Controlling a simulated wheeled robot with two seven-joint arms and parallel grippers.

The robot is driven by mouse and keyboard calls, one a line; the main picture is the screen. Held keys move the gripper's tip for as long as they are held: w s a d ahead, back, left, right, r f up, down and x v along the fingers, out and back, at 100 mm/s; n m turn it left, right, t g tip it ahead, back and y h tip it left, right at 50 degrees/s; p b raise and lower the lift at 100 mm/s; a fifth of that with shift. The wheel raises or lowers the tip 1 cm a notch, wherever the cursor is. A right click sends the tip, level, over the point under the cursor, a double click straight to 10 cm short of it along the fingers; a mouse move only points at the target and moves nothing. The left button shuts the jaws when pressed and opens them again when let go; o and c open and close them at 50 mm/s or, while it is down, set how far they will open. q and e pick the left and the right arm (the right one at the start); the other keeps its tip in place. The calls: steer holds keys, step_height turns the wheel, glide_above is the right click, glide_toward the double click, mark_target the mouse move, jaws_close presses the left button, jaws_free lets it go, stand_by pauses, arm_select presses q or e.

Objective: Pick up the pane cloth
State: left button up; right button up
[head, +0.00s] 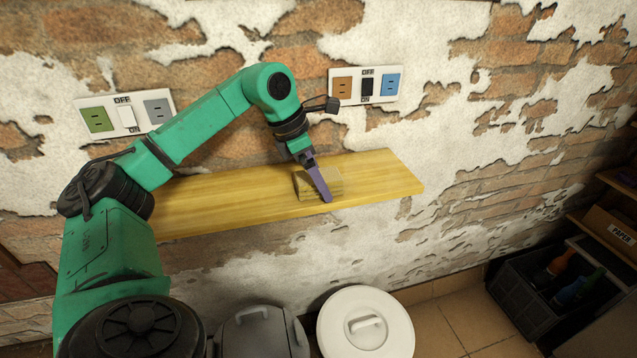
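A small tan, folded-looking piece, seemingly the pane cloth (335,181), lies on the yellow wooden shelf (230,197) toward its right part. Its colour is close to that of the wood, so its edges are hard to make out. My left gripper (322,190) points down at it, with a purple-grey finger in front of the cloth and hiding part of it. I see only one finger clearly, so I cannot tell whether the gripper is open or shut, or whether it grips the cloth. My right gripper is not in view.
Two socket and switch panels, one at left (125,114) and one at right (366,86), sit on the brick wall above the shelf. Below are a grey lidded bin (262,334) and a white lidded bin (366,338). A dark crate (522,308) with bottles stands right.

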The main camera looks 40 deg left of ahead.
arm_select(q)
steer(key=shift+f, duration=0.15)
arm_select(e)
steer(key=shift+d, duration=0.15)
arm_select(q)
steer(key=c, duration=1.1)
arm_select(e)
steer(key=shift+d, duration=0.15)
arm_select(q)
step_height(320, 180, up, 20)
steer(key=p, duration=0.8)
steer(key=shift+r, duration=0.25)
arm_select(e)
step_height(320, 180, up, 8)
